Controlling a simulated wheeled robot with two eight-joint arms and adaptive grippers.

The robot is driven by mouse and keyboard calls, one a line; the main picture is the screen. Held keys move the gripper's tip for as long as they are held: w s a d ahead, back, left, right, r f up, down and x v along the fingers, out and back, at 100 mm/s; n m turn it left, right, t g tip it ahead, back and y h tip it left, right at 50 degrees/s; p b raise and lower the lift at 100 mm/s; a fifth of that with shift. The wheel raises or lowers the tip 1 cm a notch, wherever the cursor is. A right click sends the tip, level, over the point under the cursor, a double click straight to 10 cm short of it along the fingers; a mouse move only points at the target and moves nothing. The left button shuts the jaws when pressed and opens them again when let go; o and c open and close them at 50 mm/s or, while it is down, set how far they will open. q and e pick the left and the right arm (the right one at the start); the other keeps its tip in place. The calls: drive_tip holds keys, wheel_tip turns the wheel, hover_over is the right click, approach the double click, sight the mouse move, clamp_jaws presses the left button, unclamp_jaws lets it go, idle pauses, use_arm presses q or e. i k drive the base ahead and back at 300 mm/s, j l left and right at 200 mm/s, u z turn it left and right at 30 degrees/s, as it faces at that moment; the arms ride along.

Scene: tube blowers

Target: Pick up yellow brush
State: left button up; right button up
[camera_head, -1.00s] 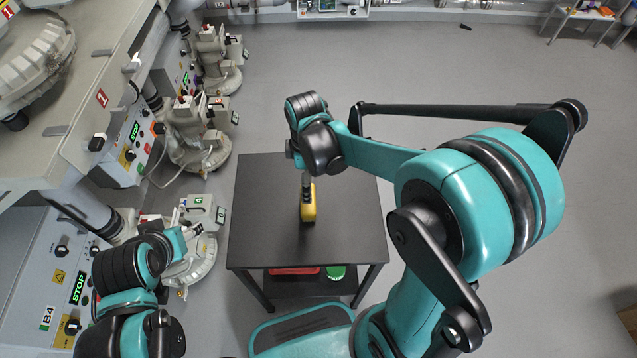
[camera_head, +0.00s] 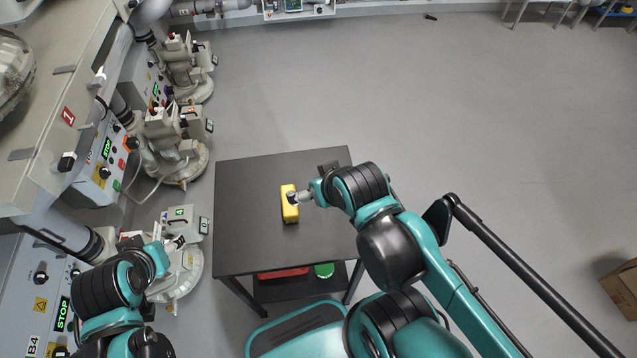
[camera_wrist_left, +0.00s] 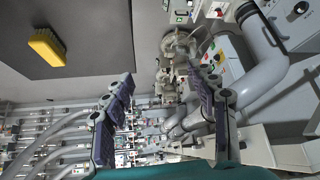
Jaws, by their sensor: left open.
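The yellow brush (camera_head: 289,212) lies on the black table (camera_head: 245,235). It also shows in the left wrist view (camera_wrist_left: 47,48), with no gripper visible around it there. My right gripper (camera_head: 296,197) overlaps the brush's right side in the head view. Its fingers are small and partly hidden, so I cannot tell whether it is open or touching the brush. My left gripper (camera_head: 178,243) is to the left of the table, near a blower. In the left wrist view its two fingers (camera_wrist_left: 157,95) are spread with nothing between them.
Several grey tube blowers (camera_head: 178,145) and control panels line the left side. A red item (camera_head: 283,273) and a green item (camera_head: 324,270) sit on the table's lower shelf. A cardboard box (camera_head: 622,288) is at the far right. The floor behind the table is clear.

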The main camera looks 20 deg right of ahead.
sight(289, 213)
drive_tip(key=k+z, duration=0.1)
drive_tip(key=l+z, duration=0.9)
drive_tip(key=k+j, duration=0.05)
